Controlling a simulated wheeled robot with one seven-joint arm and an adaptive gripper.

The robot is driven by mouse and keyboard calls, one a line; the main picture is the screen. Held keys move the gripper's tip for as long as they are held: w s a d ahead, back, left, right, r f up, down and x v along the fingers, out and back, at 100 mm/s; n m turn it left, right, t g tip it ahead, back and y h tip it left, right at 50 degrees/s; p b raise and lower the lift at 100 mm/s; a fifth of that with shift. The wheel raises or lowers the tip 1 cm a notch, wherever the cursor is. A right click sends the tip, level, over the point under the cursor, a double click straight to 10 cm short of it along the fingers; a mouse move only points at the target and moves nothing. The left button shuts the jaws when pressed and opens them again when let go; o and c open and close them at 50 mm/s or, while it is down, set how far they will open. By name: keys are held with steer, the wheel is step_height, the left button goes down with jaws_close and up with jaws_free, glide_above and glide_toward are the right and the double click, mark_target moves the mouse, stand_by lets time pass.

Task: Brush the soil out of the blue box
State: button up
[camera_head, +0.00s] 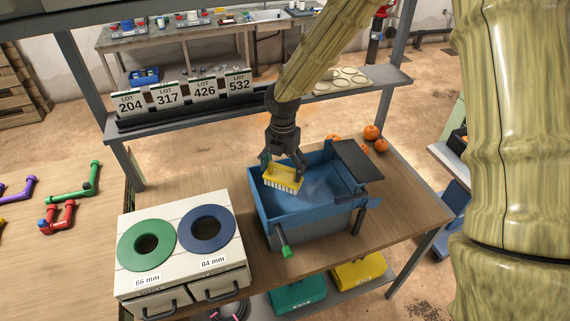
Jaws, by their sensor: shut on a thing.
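The blue box (269,206) stands on the wooden bench, open at the top, with a dark flat panel (357,160) at its right back corner. My gripper (284,170) points down over the left part of the box. It is shut on a yellow brush (283,178) with pale bristles facing down. The bristles are inside the box outline; I cannot tell whether they touch its floor. The visible floor of the box (322,187) looks blue, and I cannot make out soil on it. A green-tipped handle (286,251) sticks out at the box's front.
A white two-drawer cabinet (185,255) with green and blue rings stands left of the box. Orange fruits (371,132) lie behind it. A shelf (150,123) with lot cards crosses above the bench. Bare bench (405,205) shows at right.

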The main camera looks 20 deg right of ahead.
steer(key=shift+d+r, duration=0.1)
steer(key=shift+r, duration=1.05)
steer(key=shift+s, duration=0.1)
